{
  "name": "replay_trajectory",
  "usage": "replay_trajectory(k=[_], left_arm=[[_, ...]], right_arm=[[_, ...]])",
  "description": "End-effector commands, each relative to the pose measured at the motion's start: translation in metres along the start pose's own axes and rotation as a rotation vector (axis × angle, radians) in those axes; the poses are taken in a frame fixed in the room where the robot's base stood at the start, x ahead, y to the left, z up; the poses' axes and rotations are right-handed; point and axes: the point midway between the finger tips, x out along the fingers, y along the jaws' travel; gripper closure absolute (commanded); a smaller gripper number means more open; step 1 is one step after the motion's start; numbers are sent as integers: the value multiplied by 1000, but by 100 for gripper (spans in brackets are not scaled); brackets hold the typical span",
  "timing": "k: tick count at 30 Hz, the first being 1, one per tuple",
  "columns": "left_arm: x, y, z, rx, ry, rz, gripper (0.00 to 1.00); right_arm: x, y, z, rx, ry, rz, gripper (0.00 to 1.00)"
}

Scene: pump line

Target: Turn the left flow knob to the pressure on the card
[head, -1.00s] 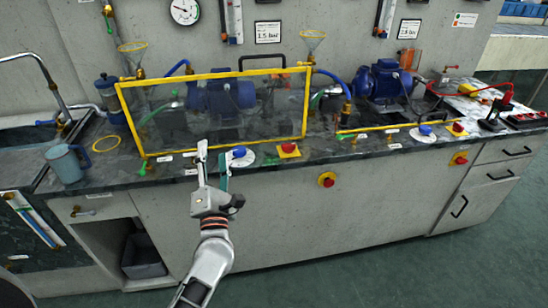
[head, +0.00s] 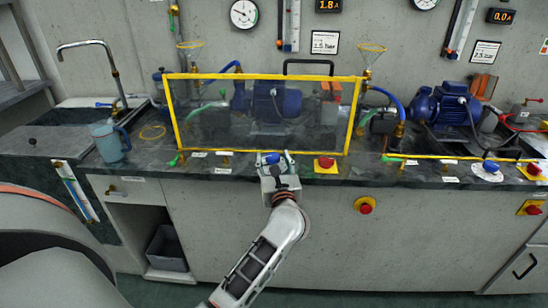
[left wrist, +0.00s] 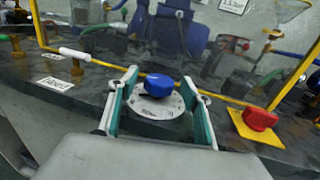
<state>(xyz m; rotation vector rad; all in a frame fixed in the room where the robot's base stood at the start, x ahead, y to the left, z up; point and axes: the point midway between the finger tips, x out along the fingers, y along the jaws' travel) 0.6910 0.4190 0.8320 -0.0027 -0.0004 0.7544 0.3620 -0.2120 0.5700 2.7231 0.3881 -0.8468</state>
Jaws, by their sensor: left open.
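The left flow knob is a blue knob on a round white dial. It shows in the left wrist view (left wrist: 160,85), between the two fingers of my left gripper (left wrist: 158,92). The fingers stand apart on either side of the knob, and I cannot tell whether they touch it. In the head view my left gripper (head: 274,158) is at the counter's front edge, over the knob (head: 270,158). The card (head: 325,42) on the wall above reads about 1.5 bar. A round white gauge (head: 243,13) hangs to its left. My right gripper is not in view.
A yellow-framed clear guard (head: 181,125) stands just behind the knob, with a blue pump behind it. A red stop button (head: 326,164) sits close to the right. Another blue knob (head: 490,166) is farther right.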

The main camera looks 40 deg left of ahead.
Motion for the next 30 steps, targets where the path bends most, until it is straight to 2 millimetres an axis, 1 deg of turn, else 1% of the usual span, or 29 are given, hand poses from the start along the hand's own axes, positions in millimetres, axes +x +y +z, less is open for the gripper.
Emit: replay_trajectory(k=[1,3,6,14,15,17,18,19,25,30], left_arm=[[6,0,-1,2,0,0,51],[12,0,-1,2,-1,0,51],[17,0,0,2,-1,0,51],[19,0,0,2,0,0,51],[19,0,0,2,0,0,57],[19,0,0,2,0,0,72],[19,0,0,3,0,0,83],[19,0,0,3,0,0,90],[19,0,0,3,-1,-4,91],[19,1,2,4,-3,-41,91]], right_arm=[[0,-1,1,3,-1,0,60],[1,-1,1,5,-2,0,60],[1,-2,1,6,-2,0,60],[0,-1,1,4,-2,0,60],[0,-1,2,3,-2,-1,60],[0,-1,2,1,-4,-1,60],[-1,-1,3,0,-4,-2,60],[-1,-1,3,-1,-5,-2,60],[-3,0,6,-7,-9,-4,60],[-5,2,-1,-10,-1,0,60]])
